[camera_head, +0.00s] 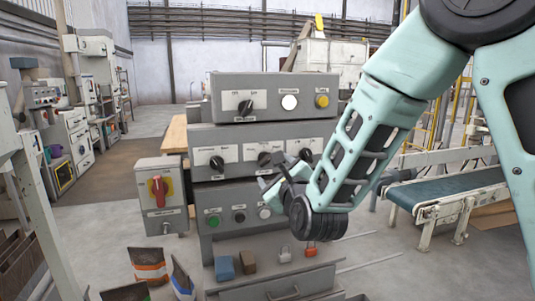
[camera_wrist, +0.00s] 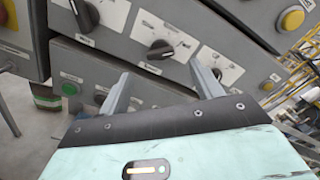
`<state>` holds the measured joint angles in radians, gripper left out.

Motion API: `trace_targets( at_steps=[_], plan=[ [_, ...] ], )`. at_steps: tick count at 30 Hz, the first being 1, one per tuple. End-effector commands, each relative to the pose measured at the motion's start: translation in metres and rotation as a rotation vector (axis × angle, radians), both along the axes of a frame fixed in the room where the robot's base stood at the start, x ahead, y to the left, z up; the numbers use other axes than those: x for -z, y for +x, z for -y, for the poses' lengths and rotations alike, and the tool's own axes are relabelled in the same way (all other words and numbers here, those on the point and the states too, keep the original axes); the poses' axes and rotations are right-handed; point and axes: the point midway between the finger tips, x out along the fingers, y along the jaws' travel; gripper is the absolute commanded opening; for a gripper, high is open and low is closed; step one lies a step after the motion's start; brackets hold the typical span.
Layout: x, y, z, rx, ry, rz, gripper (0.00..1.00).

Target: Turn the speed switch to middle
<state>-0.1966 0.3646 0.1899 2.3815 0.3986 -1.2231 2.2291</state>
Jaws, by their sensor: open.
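A grey control box (camera_head: 335,130) in the middle row carries three black rotary switches on white plates: left (camera_head: 216,163), middle (camera_head: 264,158) and right (camera_head: 306,155). Another rotary switch (camera_head: 245,107) is on the upper box. The labels are too small to read, so I cannot tell which is the speed switch. My gripper (camera_wrist: 164,88) is open and empty in front of the panel. In the wrist view the middle-row switches run down to the right: left (camera_wrist: 85,14), middle (camera_wrist: 160,50), right (camera_wrist: 217,73). The middle one shows beyond the gap between my fingers, apart from them.
The upper box has a white button (camera_head: 289,102) and a yellow button (camera_head: 322,101). The lower box has a green button (camera_head: 213,221). A red switch on a yellow plate (camera_head: 157,190) is at the left. A conveyor (camera_head: 450,187) stands right.

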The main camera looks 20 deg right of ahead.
Motion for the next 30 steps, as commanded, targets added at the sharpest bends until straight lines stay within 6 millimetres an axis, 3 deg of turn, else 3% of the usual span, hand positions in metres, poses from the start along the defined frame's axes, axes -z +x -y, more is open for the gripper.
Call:
trace_targets(
  at_steps=[6, 12, 24, 29, 30],
  plan=[
    [-0.002, 0.043, 0.000, 0.001, 0.000, -0.001, 0.65],
    [-0.001, 0.066, 0.000, 0.000, 0.000, 0.000, 0.65],
    [0.000, 0.073, 0.000, -0.001, -0.001, -0.001, 0.65],
    [0.000, 0.073, 0.000, -0.001, -0.001, -0.001, 0.21],
    [0.000, 0.073, 0.000, -0.001, -0.001, -0.001, 0.21]
  ],
)
